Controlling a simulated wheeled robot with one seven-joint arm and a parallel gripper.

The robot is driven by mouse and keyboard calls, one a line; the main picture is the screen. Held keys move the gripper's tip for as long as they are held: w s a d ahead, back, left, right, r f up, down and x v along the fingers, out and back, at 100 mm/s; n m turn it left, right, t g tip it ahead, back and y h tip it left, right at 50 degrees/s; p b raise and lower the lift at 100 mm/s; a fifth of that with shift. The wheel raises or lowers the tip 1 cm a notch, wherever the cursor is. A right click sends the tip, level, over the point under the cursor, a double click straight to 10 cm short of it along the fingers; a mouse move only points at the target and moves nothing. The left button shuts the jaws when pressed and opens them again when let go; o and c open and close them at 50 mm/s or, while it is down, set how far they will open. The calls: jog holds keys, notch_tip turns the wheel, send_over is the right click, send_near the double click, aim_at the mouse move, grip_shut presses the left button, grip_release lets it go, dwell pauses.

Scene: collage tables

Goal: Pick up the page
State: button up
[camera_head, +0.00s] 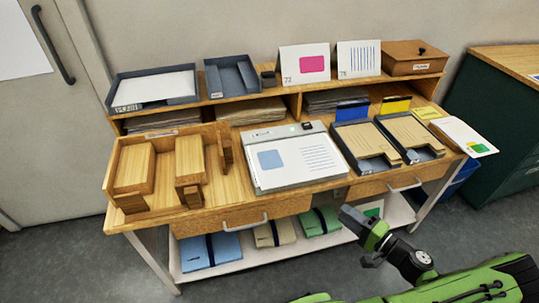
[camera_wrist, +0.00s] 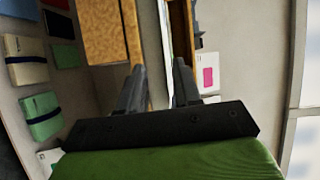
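A white page (camera_head: 297,157) with a blue square and grey text lines lies on a flat white device (camera_head: 285,187) in the middle of the desk. A further white sheet (camera_head: 462,136) with coloured patches lies at the right end. My gripper (camera_head: 350,214) is in front of the desk's front edge, right of the device and apart from every page. In the wrist view its fingers (camera_wrist: 159,75) are spread, with nothing held between them.
Trays with brown folders (camera_head: 367,137) sit right of the device; wooden blocks (camera_head: 133,169) fill a box at left. Drawer handles (camera_head: 245,222) jut from the front. The lower shelf (camera_head: 225,255) holds wrapped bundles. A dark green cabinet (camera_head: 505,130) stands at right.

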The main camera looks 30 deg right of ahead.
jog(key=shift+m+t+h, duration=0.4)
jog(key=shift+m+h, duration=0.1)
jog(key=shift+h, duration=0.1)
jog(key=w, duration=0.5)
jog(key=w+a+b, duration=0.1)
jog(key=w, duration=0.4)
jog(key=w+b, duration=0.1)
jog(key=w, duration=0.4)
jog(key=shift+w+a+f, duration=0.15)
jog(key=shift+f, duration=0.2)
grip_shut()
